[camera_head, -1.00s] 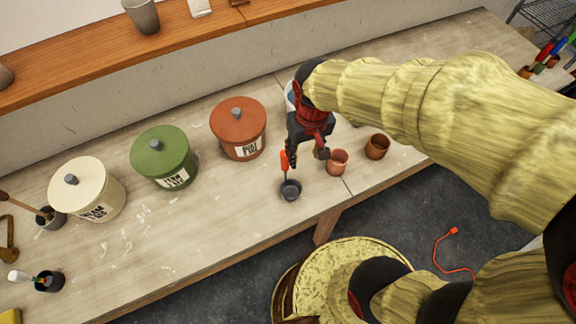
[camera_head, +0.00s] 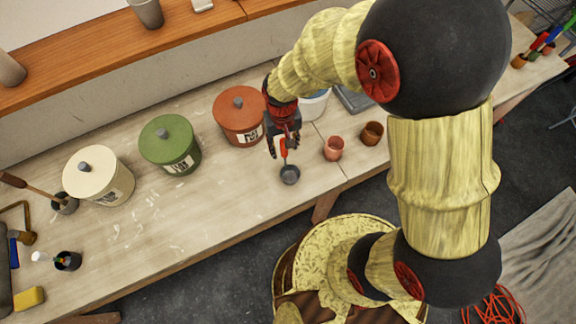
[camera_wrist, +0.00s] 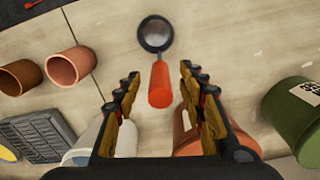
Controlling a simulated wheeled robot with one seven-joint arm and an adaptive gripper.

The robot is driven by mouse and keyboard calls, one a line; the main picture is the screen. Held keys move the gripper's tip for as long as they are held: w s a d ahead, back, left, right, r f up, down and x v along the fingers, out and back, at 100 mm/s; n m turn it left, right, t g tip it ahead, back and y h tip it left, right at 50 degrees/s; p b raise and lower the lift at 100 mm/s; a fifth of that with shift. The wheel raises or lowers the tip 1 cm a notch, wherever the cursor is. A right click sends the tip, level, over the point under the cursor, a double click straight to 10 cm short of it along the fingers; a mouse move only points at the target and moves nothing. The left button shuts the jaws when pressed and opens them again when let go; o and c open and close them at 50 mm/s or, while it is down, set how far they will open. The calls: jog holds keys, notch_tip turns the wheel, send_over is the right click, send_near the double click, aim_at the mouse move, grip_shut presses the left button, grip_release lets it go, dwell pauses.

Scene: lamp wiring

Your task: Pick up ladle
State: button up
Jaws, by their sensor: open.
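The ladle has a dark grey bowl (camera_head: 290,175) and an orange-red handle. It lies on the wooden workbench (camera_head: 235,200) near the front edge, in front of the terracotta canister. In the wrist view the ladle's handle (camera_wrist: 159,86) points towards my gripper, with its round bowl (camera_wrist: 155,34) farther out. My gripper (camera_wrist: 157,82) is open, with one finger on either side of the handle's line. In the head view my gripper (camera_head: 284,146) is over the handle end and partly hides it. I cannot tell its height above the bench.
Two small clay cups, one pink (camera_head: 333,149) and one brown (camera_head: 372,133), stand right of the ladle. Terracotta (camera_head: 232,125), green (camera_head: 168,150) and cream (camera_head: 112,183) canisters stand to the left. A white container (camera_head: 316,104) is behind. The bench front left of the ladle is clear.

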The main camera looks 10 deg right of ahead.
jog(key=shift+f, duration=1.45)
jog(key=shift+c, duration=1.4)
jog(key=c, duration=0.7)
grip_shut()
